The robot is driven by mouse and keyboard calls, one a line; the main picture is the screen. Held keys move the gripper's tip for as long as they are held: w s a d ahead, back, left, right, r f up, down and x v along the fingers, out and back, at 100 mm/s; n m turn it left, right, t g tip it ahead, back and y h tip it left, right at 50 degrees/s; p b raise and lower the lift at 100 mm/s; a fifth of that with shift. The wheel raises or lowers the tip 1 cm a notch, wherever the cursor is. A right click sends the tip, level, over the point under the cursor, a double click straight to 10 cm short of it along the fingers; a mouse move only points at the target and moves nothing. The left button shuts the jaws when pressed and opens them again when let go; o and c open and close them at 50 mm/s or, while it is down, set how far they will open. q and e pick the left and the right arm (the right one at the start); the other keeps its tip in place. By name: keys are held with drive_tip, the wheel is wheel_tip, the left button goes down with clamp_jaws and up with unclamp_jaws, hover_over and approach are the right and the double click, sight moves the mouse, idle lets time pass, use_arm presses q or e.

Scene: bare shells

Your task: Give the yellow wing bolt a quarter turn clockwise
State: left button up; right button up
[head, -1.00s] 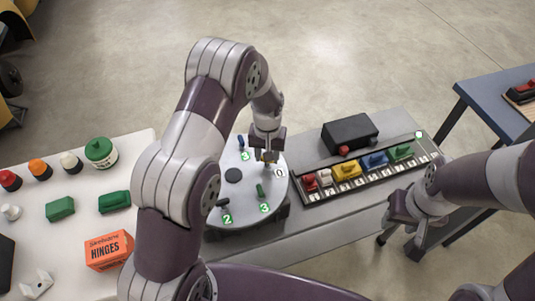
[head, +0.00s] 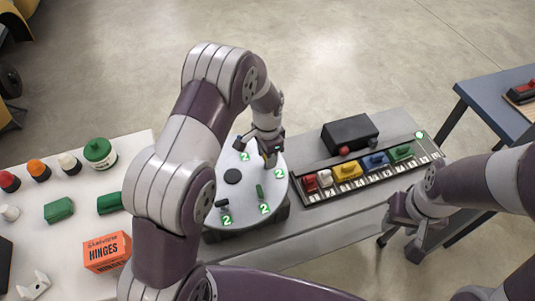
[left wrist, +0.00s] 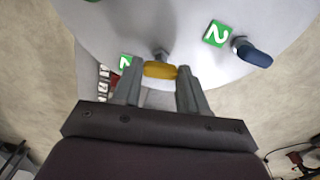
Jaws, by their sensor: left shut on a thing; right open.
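The yellow wing bolt (left wrist: 160,69) lies between the fingers of my left gripper (left wrist: 158,80) in the left wrist view, with its wing running across the gap from finger to finger. In the head view my left gripper (head: 269,158) comes down onto the right side of the round grey plate (head: 208,183) and hides most of this bolt. The left gripper is shut on the yellow bolt. A green label reading 2 (head: 279,173) is beside it. My right gripper (head: 405,232) is open and empty, right of the plate and in front of the bench.
The plate also bears a blue wing bolt (left wrist: 252,52), a green one (head: 260,191) and a black one (head: 222,204), each by a green 2 label. A tray of coloured parts (head: 369,177) and a black box (head: 350,133) stand to the right. A white table (head: 75,240) is left.

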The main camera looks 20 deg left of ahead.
use_arm(q)
drive_tip(key=shift+w+r+m, duration=0.2)
drive_tip(key=shift+m, duration=0.9)
drive_tip(key=o, duration=1.1)
drive_tip(key=shift+c, duration=0.2)
drive_tip(key=shift+s+f, duration=0.1)
drive_tip(key=shift+s, duration=0.05)
wheel_tip(320, 180, up, 13)
drive_tip(key=b, duration=0.2)
drive_tip(key=shift+f, duration=0.15)
